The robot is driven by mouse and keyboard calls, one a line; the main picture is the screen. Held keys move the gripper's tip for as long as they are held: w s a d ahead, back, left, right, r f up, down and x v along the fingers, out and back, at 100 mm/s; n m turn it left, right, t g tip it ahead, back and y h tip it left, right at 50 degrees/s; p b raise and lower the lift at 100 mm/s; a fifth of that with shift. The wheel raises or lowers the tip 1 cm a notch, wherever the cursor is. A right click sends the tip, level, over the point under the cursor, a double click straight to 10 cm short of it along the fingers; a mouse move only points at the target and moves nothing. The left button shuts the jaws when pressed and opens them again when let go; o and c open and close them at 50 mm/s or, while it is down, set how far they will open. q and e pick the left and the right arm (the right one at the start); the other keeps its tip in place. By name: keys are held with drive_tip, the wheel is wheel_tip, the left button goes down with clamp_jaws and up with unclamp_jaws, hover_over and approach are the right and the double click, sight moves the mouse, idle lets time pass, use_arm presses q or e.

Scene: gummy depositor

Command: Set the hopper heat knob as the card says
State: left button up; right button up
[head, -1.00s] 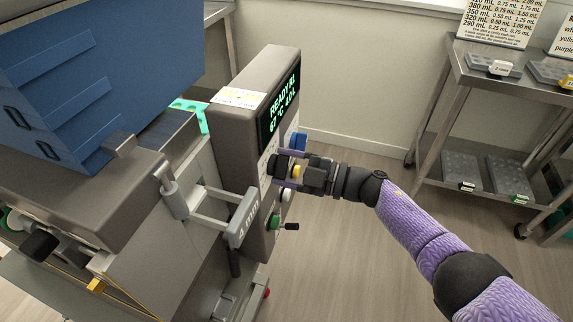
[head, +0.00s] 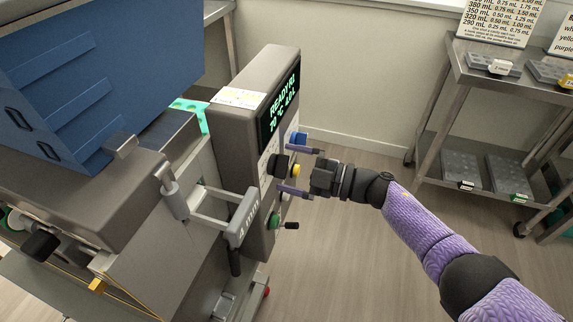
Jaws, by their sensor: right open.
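The machine's control panel (head: 264,217) stands left of centre. Its dark display (head: 281,109) shows green text that seems to read "READY" and 70 °C, with a smaller value beside it. A black knob (head: 279,165) sticks out below the display. My right gripper (head: 284,168) is open, with one finger above and one below the knob, apart from it, and its palm drawn back to the right. A white card (head: 240,97) lies on the panel's top; its print is too small to read. My left gripper is not in view.
Near the knob are a blue button (head: 299,138), a yellow button (head: 296,170) and a green knob (head: 275,222). A grey handle (head: 241,222) juts out at the panel's left. A steel rack (head: 452,95) with moulds stands at right. Floor between is clear.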

drive_tip(key=v, duration=0.8)
drive_tip(key=shift+d+p, duration=0.35)
drive_tip(key=shift+p, duration=0.1)
drive_tip(key=shift+s+r, duration=0.1)
